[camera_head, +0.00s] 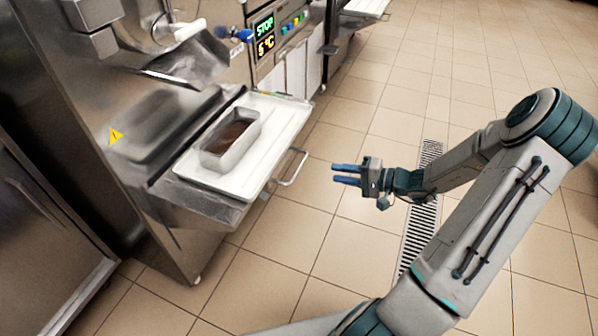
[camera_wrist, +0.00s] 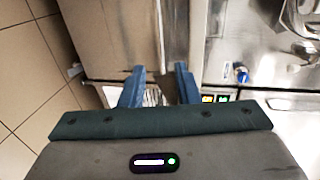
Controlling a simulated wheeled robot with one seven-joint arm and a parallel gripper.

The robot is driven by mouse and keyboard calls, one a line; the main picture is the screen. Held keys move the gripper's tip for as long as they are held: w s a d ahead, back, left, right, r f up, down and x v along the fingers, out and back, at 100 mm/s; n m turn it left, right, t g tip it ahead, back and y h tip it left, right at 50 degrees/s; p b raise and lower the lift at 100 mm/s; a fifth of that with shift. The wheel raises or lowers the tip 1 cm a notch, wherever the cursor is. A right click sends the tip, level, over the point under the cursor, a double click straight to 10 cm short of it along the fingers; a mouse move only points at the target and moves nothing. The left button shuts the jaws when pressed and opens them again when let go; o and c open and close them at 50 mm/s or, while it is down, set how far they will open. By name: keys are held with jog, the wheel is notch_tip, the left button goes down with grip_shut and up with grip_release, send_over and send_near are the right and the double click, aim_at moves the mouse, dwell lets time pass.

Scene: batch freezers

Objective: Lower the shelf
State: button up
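The shelf (camera_head: 281,119) is a white-topped tray with a metal edge, sticking out from the front of the batch freezer (camera_head: 215,70). A metal handle (camera_head: 293,168) stands out from its front right side. A rectangular metal pan (camera_head: 212,157) with dark brown contents sits on the shelf. My gripper (camera_head: 333,174) is in the air to the right of the handle, apart from it, with its blue fingers pointing left. In the wrist view my two fingers (camera_wrist: 160,70) are spread with nothing between them.
The freezer's control panel (camera_head: 280,35) with a lit STOP display is above the shelf. A metal spout (camera_head: 185,60) hangs over the shelf. A steel cabinet (camera_head: 40,210) is at the left.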

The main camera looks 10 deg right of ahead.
aim_at(299, 166)
jog(key=b+x, duration=0.2)
jog(key=x, duration=1.1)
jog(key=shift+r, duration=0.1)
grip_shut()
